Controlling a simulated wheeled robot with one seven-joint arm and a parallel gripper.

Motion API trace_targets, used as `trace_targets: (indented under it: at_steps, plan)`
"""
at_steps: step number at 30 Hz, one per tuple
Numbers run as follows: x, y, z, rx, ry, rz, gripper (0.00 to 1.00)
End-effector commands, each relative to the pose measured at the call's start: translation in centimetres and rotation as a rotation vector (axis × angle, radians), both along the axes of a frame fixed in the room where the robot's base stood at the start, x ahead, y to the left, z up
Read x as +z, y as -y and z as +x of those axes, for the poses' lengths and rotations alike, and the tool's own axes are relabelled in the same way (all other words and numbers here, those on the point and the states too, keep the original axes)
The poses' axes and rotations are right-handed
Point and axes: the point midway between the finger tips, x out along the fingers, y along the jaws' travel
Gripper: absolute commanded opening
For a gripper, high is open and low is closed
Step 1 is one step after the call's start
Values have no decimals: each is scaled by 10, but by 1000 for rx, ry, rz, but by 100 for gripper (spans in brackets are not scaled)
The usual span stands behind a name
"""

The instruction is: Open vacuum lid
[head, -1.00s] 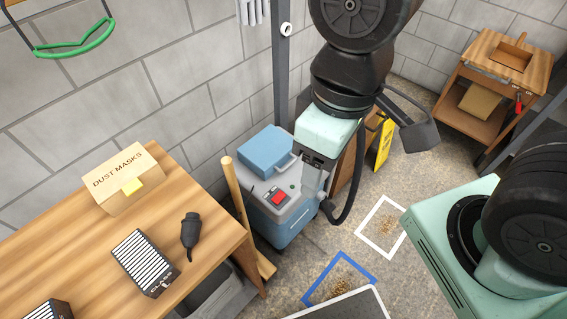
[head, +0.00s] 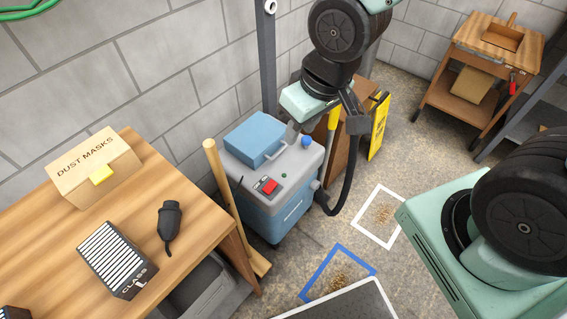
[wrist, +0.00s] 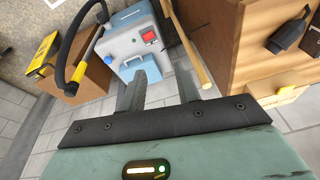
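The vacuum (head: 285,205) is a blue and grey box on the floor with a red switch on top. Its blue lid (head: 256,136) looks shut, with a pale handle along its right edge. My gripper (head: 291,131) is just right of the lid, by its back right corner; I cannot tell if it touches. In the wrist view my gripper (wrist: 160,88) is open, its two fingers spread with nothing held between them. The vacuum (wrist: 125,30) shows beyond the fingertips, and the lid (wrist: 142,84) shows between the fingers, partly hidden by the left one.
A wooden bench (head: 50,235) with a dust mask box (head: 95,170) stands at left. A wooden pole (head: 222,185) leans between bench and vacuum. A black hose (head: 347,175) curves at the vacuum's right. A yellow sign (head: 379,127) stands behind.

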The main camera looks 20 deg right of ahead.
Motion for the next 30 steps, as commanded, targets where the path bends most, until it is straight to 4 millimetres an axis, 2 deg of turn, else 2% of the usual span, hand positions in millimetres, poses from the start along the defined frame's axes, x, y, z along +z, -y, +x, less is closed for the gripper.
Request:
trace_targets:
  at_steps: [1,6,9,15,18,22,25,30]
  plan:
    - [-48,10,17,-61,18,31,33]
    - [-134,36,66,-238,104,182,33]
    - [-182,51,87,-342,142,295,33]
    - [-270,81,112,-558,195,571,33]
    - [-308,96,118,-670,213,735,33]
    - [-348,116,119,-818,228,964,33]
    - [-368,131,116,-915,237,1129,33]
    - [-381,148,111,-1017,248,1322,33]
